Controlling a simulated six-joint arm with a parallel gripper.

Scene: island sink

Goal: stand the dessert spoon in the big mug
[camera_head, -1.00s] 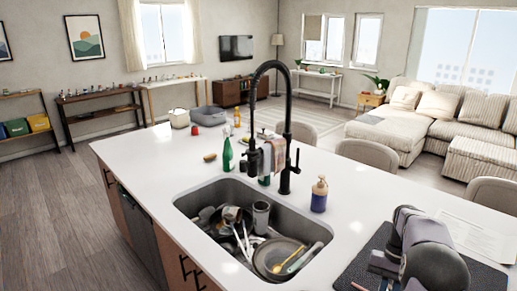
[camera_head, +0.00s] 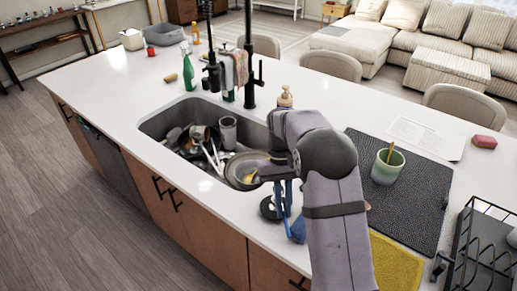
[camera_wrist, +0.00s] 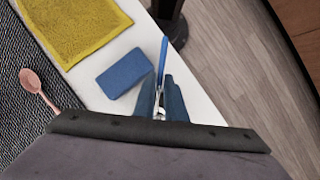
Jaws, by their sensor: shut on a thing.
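My gripper (camera_head: 283,198) is over the counter's front edge, left of the dark mat. In the wrist view the gripper (camera_wrist: 160,105) is shut on a slim utensil with a blue handle (camera_wrist: 163,55) and shiny metal between the fingers. Its far end is hidden, so I cannot tell whether it is a spoon. A green and cream mug (camera_head: 386,170) stands upright on the mat, to the right of my gripper and apart from it, with a tan handle (camera_head: 390,153) sticking out. A copper-pink spoon (camera_wrist: 38,88) lies on the mat in the wrist view.
A blue sponge (camera_wrist: 124,73) lies beside the gripper, near a yellow cloth (camera_wrist: 80,28). The dark mat (camera_head: 425,195) has bare room around the mug. A black dish rack (camera_head: 470,250) stands at right. The sink (camera_head: 160,125) holds several dishes. Papers (camera_head: 425,137) lie behind.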

